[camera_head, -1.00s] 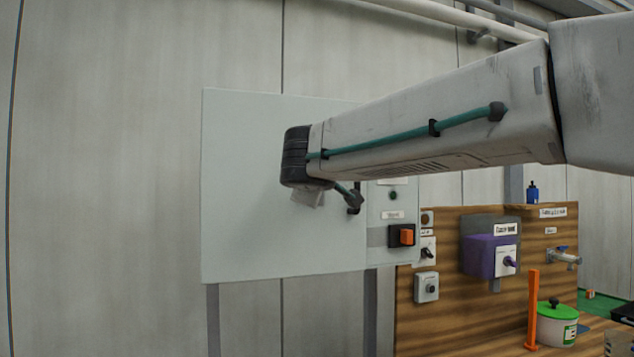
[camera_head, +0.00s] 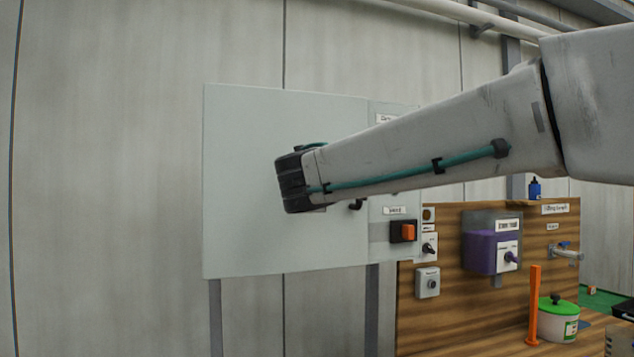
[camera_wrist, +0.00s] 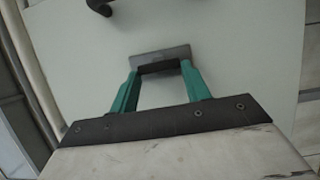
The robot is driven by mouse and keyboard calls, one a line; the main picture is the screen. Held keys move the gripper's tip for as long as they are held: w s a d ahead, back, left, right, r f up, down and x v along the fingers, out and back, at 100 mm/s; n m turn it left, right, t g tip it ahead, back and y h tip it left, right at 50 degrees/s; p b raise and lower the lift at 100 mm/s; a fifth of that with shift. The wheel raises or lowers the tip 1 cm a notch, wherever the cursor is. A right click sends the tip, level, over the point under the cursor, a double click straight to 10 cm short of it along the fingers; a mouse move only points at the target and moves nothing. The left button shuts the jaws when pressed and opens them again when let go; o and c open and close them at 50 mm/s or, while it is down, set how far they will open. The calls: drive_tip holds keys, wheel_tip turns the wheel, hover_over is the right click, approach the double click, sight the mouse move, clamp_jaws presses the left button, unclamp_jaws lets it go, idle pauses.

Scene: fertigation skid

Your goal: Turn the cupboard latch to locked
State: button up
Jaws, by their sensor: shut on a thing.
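The cupboard (camera_head: 245,240) is a pale grey box on the wall, its flat front facing me. In the wrist view its pale front (camera_wrist: 235,100) fills most of the picture. My gripper (camera_wrist: 158,72) has its two green fingers on either side of a dark bar, the latch (camera_wrist: 158,68), and is shut on it. A grey plate (camera_wrist: 162,55) shows right behind the bar. The bar lies nearly level in the wrist view, tilted slightly. In the head view my wrist hides the latch and the fingertips.
A black hooked handle (camera_wrist: 100,7) shows in the wrist view, apart from my fingers. The cupboard's right strip has a black and orange switch (camera_head: 403,231). A wooden board (camera_head: 450,300) at right carries a purple box (camera_head: 480,252). A green-lidded pot (camera_head: 558,318) stands below.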

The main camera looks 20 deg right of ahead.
drive_tip(key=o, duration=1)
drive_tip(key=shift+s, duration=0.1)
drive_tip(key=v, duration=0.7)
drive_tip(key=shift+s, duration=0.3)
drive_tip(key=shift+a, duration=0.1)
